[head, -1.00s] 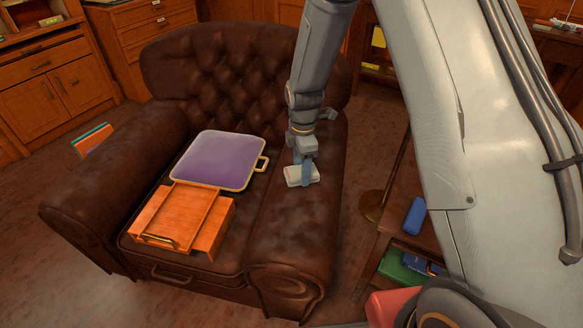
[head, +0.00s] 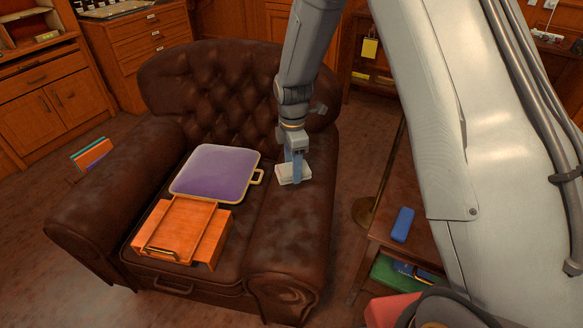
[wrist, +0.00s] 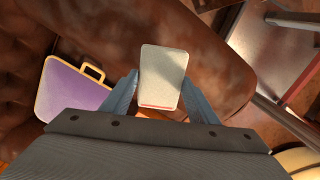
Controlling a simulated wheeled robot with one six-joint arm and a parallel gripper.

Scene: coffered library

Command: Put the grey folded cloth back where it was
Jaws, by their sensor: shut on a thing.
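The grey folded cloth (head: 294,174) is a small pale, flat, rounded block. It shows in the wrist view (wrist: 163,75) between the blue fingers, with a thin red line along its near edge. My gripper (head: 296,166) is shut on it, from above. The cloth is over the right armrest of the brown leather armchair (head: 285,235), towards the backrest. I cannot tell whether it touches the leather.
A purple tray (head: 215,170) with a cream rim and an orange wooden box (head: 178,228) lie on the seat. A side table (head: 385,236) with a blue case (head: 402,225) stands right of the armchair. The front of the right armrest is clear.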

